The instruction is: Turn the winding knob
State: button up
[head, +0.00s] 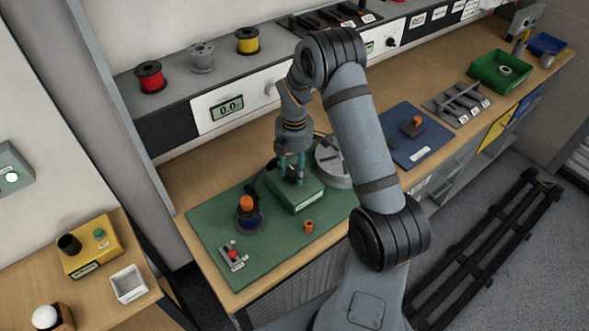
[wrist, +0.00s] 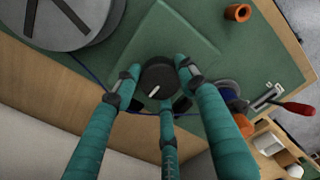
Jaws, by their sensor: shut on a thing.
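The winding knob (wrist: 158,78) is black with a white pointer line and sits on top of the green box (wrist: 185,40). My gripper (wrist: 160,82) has teal fingers closed around the knob from several sides, shut on it. In the head view my gripper (head: 292,172) points down onto the green box (head: 297,199), and its fingers largely hide the knob. The box stands on the green mat (head: 275,262).
A round grey disc (head: 333,171) stands close behind the box. A blue spool with an orange top (head: 248,213), a small orange ring (head: 308,226) and a red-handled switch (head: 233,255) are on the mat. A panel meter (head: 227,108) reads 0.0.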

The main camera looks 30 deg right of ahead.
jog(key=shift+f+m+b, duration=0.1)
jog(key=shift+m+b, duration=0.3)
jog(key=shift+c, duration=0.3)
jog(key=m+b, duration=0.2)
jog(key=m, duration=0.1)
jog(key=shift+f+m+b, duration=0.1)
jog(key=shift+m+b, duration=0.3)
jog(key=m+b, duration=0.3)
jog(key=m, duration=0.2)
jog(key=shift+s+m, duration=0.1)
jog(key=shift+m, duration=0.2)
jog(key=m+b, duration=0.3)
jog(key=m, duration=0.2)
jog(key=m+b, duration=0.2)
jog(key=m, duration=0.3)
jog(key=m+b, duration=0.2)
jog(key=m, duration=0.3)
jog(key=shift+a+b, duration=0.1)
jog(key=shift+b, duration=0.2)
jog(key=m+b, duration=0.2)
jog(key=m, duration=0.2)
jog(key=shift+m, duration=0.4)
jog(key=m+b, duration=0.1)
jog(key=m, duration=0.3)
jog(key=shift+m+b, duration=0.3)
jog(key=shift+b, duration=0.05)
jog(key=m+b, duration=0.1)
jog(key=m, duration=0.4)
jog(key=shift+b, duration=0.35)
